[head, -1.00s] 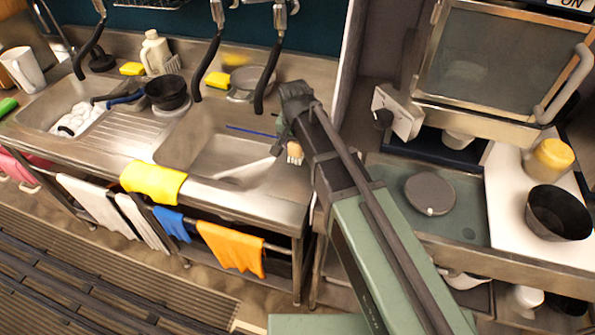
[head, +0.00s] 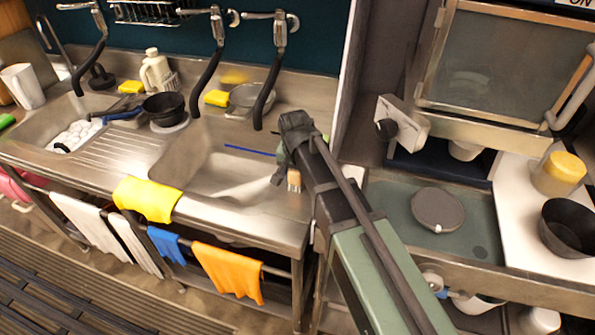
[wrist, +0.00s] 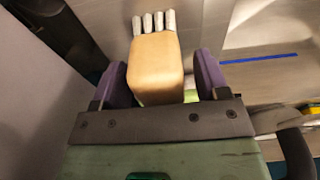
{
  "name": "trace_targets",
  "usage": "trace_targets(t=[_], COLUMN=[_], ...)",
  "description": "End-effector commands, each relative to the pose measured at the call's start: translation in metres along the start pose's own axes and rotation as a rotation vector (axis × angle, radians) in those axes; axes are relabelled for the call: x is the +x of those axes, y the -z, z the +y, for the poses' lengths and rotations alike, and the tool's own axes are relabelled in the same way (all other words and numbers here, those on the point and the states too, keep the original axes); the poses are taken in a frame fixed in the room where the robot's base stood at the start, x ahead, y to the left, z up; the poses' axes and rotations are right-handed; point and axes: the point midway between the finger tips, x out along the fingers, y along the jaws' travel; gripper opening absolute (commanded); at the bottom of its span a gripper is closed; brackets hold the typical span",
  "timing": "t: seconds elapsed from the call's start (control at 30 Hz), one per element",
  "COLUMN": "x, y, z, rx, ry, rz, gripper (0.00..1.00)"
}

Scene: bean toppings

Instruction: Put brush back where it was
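The brush (wrist: 157,68) has a tan wooden block and several pale bristle tufts. In the wrist view it sits between the purple fingers of my gripper (wrist: 162,80), bristles pointing away from the palm. My gripper appears shut on it, though a narrow gap shows on the right side. In the head view the brush (head: 294,180) shows beside my arm, above the right end of the right-hand sink (head: 215,172). My gripper (head: 283,165) is mostly hidden there behind the arm. The brush's rear end is hidden by the gripper.
A blue strip (head: 248,150) lies along the right sink. Black faucet hoses (head: 265,92) hang over the counter. A yellow sponge (head: 217,98) and a metal pan (head: 250,97) stand behind the sink. A panel (head: 352,80) divides the sink from the dishwasher area at right. Cloths (head: 228,270) hang in front.

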Motion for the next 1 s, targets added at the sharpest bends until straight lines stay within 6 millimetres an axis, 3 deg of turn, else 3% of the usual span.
trace_targets(t=[0.27, 0.47, 0.73, 0.87, 1.0], x=[-0.005, -0.041, -0.112, -0.126, -0.125], y=[0.001, 0.001, 0.002, 0.001, 0.001], z=[0.000, 0.000, 0.000, 0.000, 0.000], rx=[0.000, 0.000, 0.000, 0.000, 0.000], ry=[0.000, 0.000, 0.000, 0.000, 0.000], rz=[0.000, 0.000, 0.000, 0.000, 0.000], gripper=[0.68, 0.68, 0.68, 0.68, 0.68])
